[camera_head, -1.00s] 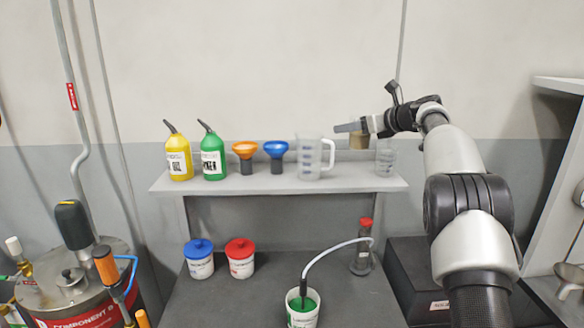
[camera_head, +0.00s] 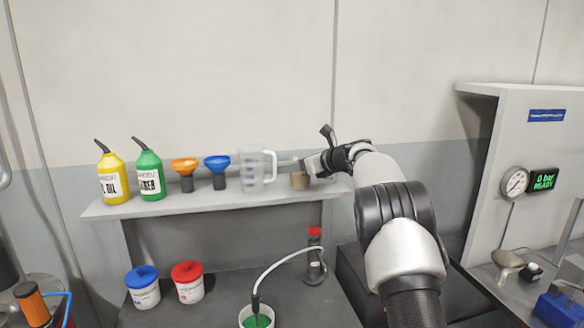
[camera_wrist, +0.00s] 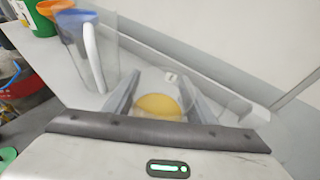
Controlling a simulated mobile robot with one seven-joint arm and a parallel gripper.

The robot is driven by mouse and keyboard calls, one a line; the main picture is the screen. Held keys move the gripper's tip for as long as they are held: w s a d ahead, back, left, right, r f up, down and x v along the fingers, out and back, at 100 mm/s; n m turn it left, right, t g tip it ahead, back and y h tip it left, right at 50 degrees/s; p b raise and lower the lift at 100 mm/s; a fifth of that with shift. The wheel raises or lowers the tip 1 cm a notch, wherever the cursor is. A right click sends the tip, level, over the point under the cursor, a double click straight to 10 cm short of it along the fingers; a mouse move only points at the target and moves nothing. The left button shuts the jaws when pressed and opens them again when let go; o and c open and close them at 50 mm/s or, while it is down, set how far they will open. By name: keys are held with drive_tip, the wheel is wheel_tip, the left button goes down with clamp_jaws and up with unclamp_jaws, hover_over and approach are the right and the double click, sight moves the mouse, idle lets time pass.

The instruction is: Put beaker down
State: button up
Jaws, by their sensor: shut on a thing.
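The beaker (camera_head: 300,181) is small and looks brownish in the head view, low over the right part of the grey shelf (camera_head: 140,208). In the wrist view it is a clear beaker (camera_wrist: 160,80) with amber content, between my two fingers. My gripper (camera_head: 290,162) is shut on it; it also shows in the wrist view (camera_wrist: 158,95). The beaker looks roughly upright. Whether its base touches the shelf I cannot tell.
A clear handled jug (camera_head: 252,170) stands close left of the beaker. Further left are a blue funnel (camera_head: 217,163), an orange funnel (camera_head: 184,165), a green bottle (camera_head: 149,175) and a yellow bottle (camera_head: 113,178).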

drive_tip(key=o, duration=1)
drive_tip(key=shift+f, duration=0.15)
drive_tip(key=shift+c, duration=0.2)
